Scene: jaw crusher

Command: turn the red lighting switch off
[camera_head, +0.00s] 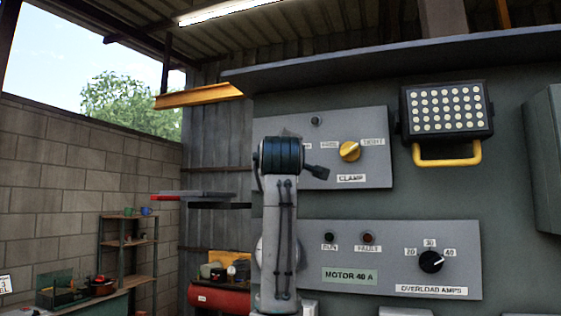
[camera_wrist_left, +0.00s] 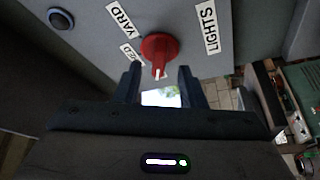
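The red lighting switch (camera_wrist_left: 158,48) shows in the left wrist view on a grey panel (camera_wrist_left: 190,12). It is a round red knob, with its narrow end pointing down in that picture, between YARD and LIGHTS labels. A lower label is partly hidden by the knob. My left gripper (camera_wrist_left: 159,76) is open. Its two dark fingertips stand on either side of the knob's lower end, with gaps showing. I cannot tell whether they touch it. In the head view I cannot make out the red switch or the gripper fingers clearly. My right gripper is not in view.
A grey wall carries a CLAMP panel with a yellow knob (camera_head: 349,151), an overload panel with a black knob (camera_head: 431,262), and a lamp (camera_head: 446,112) with a yellow handle. A shelf (camera_head: 128,243) stands at left. A dark round fitting (camera_wrist_left: 61,18) sits on the switch panel.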

